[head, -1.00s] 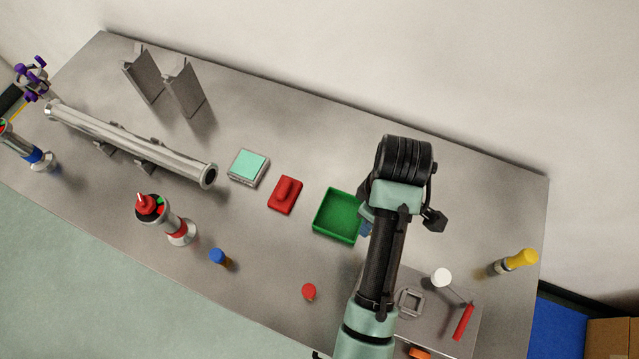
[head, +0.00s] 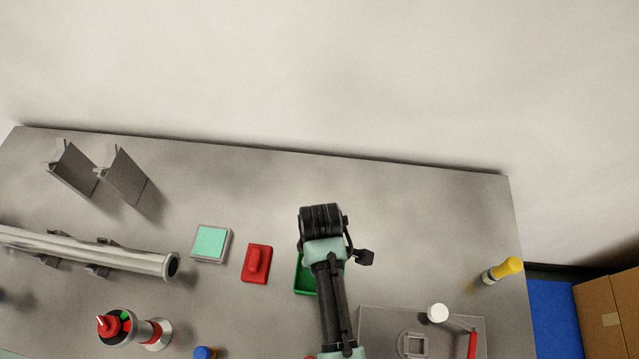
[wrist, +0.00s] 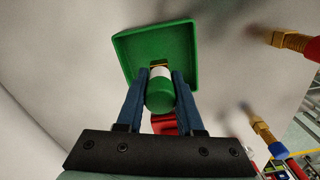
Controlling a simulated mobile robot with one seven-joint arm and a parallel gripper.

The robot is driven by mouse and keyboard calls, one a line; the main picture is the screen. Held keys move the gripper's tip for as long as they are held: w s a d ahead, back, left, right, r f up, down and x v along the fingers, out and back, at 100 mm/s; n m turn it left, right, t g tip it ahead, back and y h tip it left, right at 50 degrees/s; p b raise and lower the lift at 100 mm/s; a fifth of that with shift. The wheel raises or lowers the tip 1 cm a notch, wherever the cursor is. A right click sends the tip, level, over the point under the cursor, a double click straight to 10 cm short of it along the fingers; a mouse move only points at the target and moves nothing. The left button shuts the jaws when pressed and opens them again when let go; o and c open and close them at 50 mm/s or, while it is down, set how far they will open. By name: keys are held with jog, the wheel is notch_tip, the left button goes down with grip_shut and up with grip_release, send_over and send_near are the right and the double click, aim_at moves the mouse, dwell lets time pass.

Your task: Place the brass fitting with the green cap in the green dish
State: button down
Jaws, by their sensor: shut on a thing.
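The fitting with the green cap (wrist: 160,97) is between the blue fingers of my gripper (wrist: 159,74) in the wrist view. Its cap points toward the camera, and its brass end (wrist: 159,64) points away, toward the green dish. My gripper is shut on it. The square green dish (wrist: 125,46) lies just beyond the fingertips, and the fitting overlaps its floor in this view; I cannot tell whether they touch. In the head view the dish (head: 303,282) is mostly covered by my arm, which also hides the gripper and the fitting.
A red block (head: 256,264) and a teal-topped square (head: 211,243) stand left of the dish. A yellow-capped fitting (head: 503,270) is at the right. Blue-capped (wrist: 266,136) and red-capped (wrist: 292,41) fittings show in the wrist view. A grey tray (head: 378,318) holds a white-topped piece (head: 438,313).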

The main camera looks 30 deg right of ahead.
jog(key=shift+f, duration=1.1)
jog(key=shift+f, duration=0.1)
jog(key=shift+f, duration=0.15)
jog(key=c, duration=0.5)
grip_release()
jog(key=shift+c, duration=0.2)
